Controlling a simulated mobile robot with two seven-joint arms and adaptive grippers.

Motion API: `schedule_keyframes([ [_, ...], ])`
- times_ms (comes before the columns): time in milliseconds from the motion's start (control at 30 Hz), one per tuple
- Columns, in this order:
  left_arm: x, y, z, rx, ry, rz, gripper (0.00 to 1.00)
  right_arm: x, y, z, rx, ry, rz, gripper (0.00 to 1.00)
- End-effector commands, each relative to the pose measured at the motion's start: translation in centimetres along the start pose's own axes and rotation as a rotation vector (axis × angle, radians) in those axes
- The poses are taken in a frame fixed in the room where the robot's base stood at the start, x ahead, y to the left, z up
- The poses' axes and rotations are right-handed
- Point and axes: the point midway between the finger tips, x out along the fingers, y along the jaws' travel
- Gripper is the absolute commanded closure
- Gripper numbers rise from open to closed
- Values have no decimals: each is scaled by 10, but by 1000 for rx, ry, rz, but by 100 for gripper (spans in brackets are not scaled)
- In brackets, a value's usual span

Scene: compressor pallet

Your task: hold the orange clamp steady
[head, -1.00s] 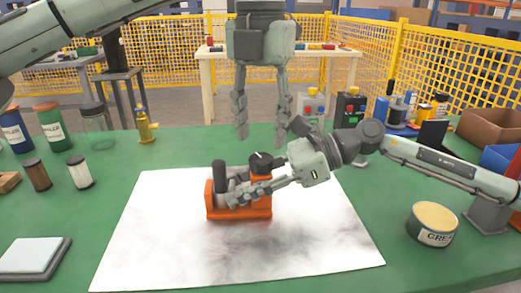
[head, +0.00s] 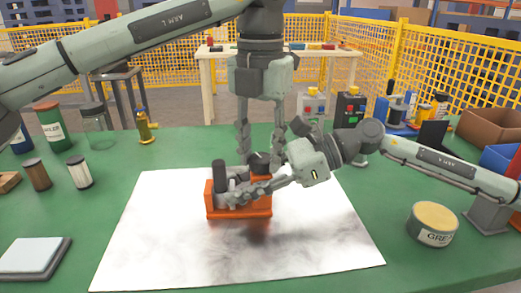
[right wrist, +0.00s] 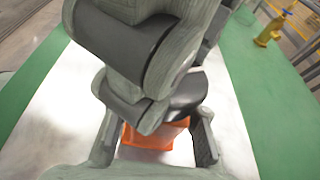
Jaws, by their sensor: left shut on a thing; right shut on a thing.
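The orange clamp (head: 238,212) stands upright on the white sheet, with a dark grey post (head: 218,173) at its left and a round black knob (head: 259,157) at its right. My right gripper (head: 240,193) reaches in from the right and is shut on the clamp. In the right wrist view its fingers lie on both sides of the orange body (right wrist: 150,138). My left gripper (head: 261,157) points straight down from above and is shut on the black knob. In the right wrist view the left gripper hides much of the clamp.
The white sheet (head: 165,235) lies on the green table (head: 80,220). A grease tin (head: 434,224) stands at the right. A grey pad (head: 35,257) lies front left. Two filters and several bottles stand at the left, with a yellow-brass valve (head: 145,128) behind the sheet.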

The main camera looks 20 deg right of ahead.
Motion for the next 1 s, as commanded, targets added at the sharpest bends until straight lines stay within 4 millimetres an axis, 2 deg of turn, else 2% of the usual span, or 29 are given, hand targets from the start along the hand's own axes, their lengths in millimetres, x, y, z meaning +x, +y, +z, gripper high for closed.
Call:
schedule_keyframes([
  [400,-1,1,0,270,0,0,94,0,0,0,0,-1,0,100],
  [667,-1,1,0,278,0,0,94,0,0,0,0,0,0,100],
  [700,-1,1,0,277,0,0,63,0,0,0,0,0,0,100],
  [767,-1,1,0,277,0,0,56,0,0,0,0,0,0,100],
  [1000,0,1,0,276,0,0,56,0,0,0,0,0,0,100],
])
